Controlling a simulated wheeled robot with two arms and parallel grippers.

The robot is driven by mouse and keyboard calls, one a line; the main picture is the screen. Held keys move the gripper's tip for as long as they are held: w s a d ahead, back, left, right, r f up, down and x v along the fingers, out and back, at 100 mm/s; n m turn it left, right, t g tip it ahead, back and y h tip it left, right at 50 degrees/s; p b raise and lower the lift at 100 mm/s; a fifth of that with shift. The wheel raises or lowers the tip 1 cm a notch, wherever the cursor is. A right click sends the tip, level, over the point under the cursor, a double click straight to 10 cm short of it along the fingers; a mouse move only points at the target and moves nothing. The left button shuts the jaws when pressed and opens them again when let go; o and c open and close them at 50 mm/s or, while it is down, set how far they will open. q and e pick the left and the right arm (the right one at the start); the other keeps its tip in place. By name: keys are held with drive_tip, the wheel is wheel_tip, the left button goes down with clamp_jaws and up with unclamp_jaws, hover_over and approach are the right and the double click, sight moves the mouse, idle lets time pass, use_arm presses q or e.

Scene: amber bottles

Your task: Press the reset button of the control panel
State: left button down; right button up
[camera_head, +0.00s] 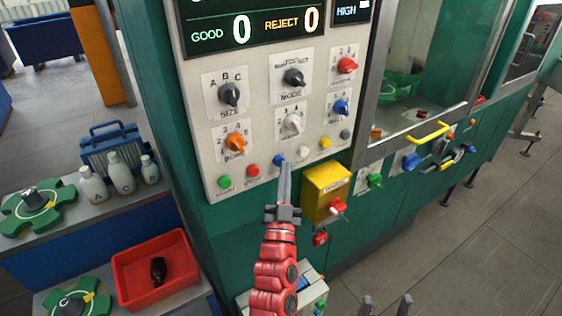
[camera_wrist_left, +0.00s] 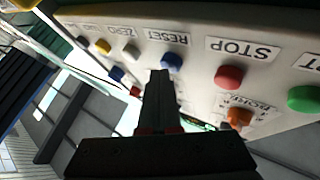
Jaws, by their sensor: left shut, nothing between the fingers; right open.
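The control panel (camera_head: 205,85) is a pale board on a green machine, with a row of coloured buttons along its lower edge. The reset button (camera_head: 278,160) is blue. In the left wrist view the blue reset button (camera_wrist_left: 172,62) has the label RESET beside it. My left gripper (camera_head: 284,167) is shut and empty, its tips right at the blue button. In the left wrist view my left gripper (camera_wrist_left: 160,75) overlaps the area just beside the button; I cannot tell whether it touches. My right gripper (camera_head: 386,302) is open at the bottom edge, away from the panel.
The red stop button (camera_head: 253,171) and the white button (camera_head: 302,152) flank the blue one. A yellow box with a red knob (camera_head: 325,190) juts out below right. A red tray (camera_head: 185,262) with a dark bottle stands lower left. Open floor lies at right.

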use_arm(q)
drive_tip(key=shift+s+d, duration=0.35)
drive_tip(key=shift+s, duration=0.2)
drive_tip(key=shift+p, duration=0.3)
drive_tip(key=s+d+p, duration=0.1)
drive_tip(key=s, duration=0.1)
drive_tip(key=s+d+p, duration=0.2)
idle(0.7)
